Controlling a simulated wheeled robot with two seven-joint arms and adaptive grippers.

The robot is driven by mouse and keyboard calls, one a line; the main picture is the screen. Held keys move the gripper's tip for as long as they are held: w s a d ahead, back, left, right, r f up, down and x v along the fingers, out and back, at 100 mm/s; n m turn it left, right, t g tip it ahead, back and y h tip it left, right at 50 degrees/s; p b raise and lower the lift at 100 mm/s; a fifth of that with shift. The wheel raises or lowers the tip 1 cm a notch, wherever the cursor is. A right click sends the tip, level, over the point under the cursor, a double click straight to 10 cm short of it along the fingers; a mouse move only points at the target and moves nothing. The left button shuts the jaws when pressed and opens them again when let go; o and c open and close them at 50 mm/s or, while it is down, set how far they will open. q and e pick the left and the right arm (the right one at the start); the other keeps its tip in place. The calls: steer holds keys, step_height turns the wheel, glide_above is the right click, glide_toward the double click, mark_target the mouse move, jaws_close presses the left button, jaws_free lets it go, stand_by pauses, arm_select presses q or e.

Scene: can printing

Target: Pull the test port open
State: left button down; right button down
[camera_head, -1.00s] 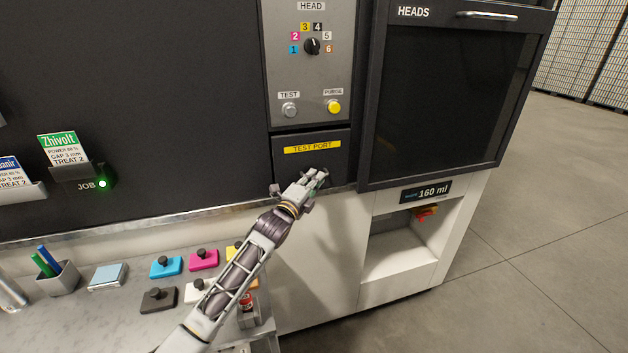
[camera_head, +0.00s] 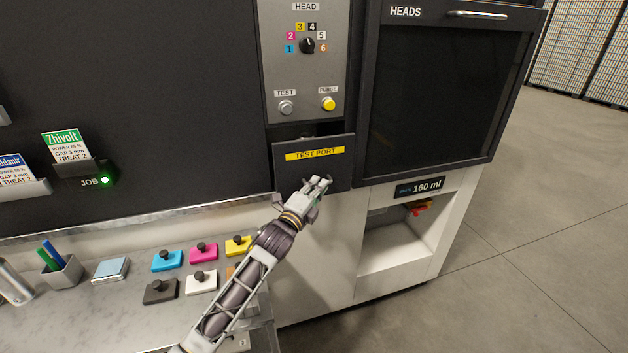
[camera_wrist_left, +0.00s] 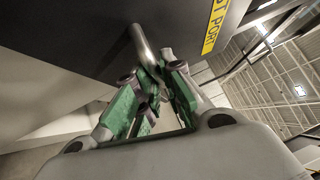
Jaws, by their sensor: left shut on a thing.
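The test port (camera_head: 299,172) is a dark drawer-like front with a yellow TEST PORT label, below the TEST and PURGE buttons. It stands a little out from the machine, with a dark gap along its top edge. My left gripper (camera_head: 316,187) is at the lower part of this front. In the left wrist view its green-padded fingers (camera_wrist_left: 155,88) are shut on the metal bar handle (camera_wrist_left: 143,45) of the port. The label (camera_wrist_left: 215,22) shows at the top there. The inside of the port is hidden. My right gripper is not in view.
A dark glass door marked HEADS (camera_head: 445,90) is right of the port, above an open white bay (camera_head: 395,245). A grey worktop (camera_head: 110,312) at lower left holds several coloured knobbed blocks and a pen cup (camera_head: 62,272). Open floor lies to the right.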

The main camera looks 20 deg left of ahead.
arm_select(q)
steer(key=s+d, duration=0.6)
steer(key=s, duration=0.3)
steer(key=shift+p, duration=0.3)
steer(key=c, duration=1.5)
jaws_free()
steer(key=shift+s, duration=0.1)
steer(key=shift+v, duration=5.9)
steer(key=shift+f, duration=0.1)
